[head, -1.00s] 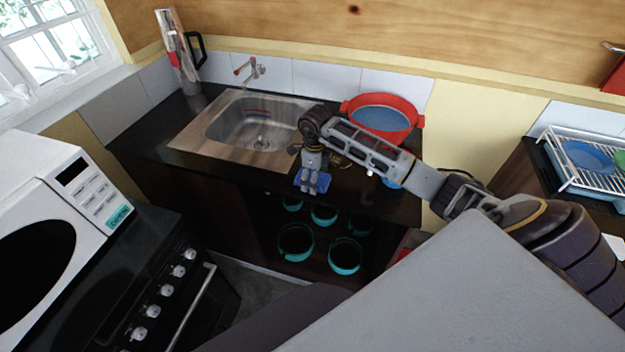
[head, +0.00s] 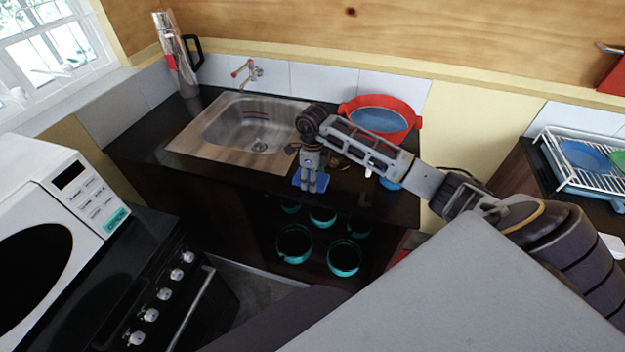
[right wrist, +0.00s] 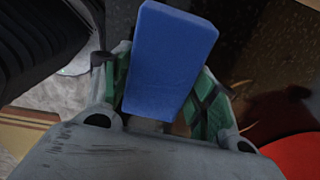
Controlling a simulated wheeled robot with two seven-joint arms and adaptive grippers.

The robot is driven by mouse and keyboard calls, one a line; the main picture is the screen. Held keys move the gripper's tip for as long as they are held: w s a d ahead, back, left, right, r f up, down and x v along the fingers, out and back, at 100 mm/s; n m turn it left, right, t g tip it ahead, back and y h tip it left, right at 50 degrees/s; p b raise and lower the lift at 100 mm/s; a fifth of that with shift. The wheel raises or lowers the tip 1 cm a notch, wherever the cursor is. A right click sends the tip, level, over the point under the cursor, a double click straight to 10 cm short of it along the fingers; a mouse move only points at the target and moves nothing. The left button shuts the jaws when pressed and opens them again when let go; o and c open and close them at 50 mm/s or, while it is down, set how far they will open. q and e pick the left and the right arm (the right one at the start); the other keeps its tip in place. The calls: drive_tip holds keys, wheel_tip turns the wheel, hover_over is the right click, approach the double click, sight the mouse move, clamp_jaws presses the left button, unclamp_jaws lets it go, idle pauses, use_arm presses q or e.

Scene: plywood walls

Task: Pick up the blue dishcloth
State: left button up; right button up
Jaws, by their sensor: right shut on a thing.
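The blue dishcloth (head: 303,182) is a small flat blue block at the front edge of the dark counter, partly hidden by my right gripper (head: 312,187). In the right wrist view the dishcloth (right wrist: 168,62) sits between the two green-padded fingers of my right gripper (right wrist: 163,100), which is shut on it. I cannot tell in the head view whether the dishcloth touches the counter. My left gripper is not in view.
A sink (head: 250,125) lies left of the gripper. A red pot (head: 412,122) stands behind right. Teal pots (head: 294,262) sit on shelves below. A flask (head: 178,60) stands back left, a microwave (head: 75,215) at left, and a dish rack (head: 570,180) at right.

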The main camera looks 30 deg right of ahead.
drive_tip(key=shift+r+b, duration=0.7)
drive_tip(key=shift+r, duration=3.85)
drive_tip(key=o, duration=0.5)
drive_tip(key=c, duration=0.4)
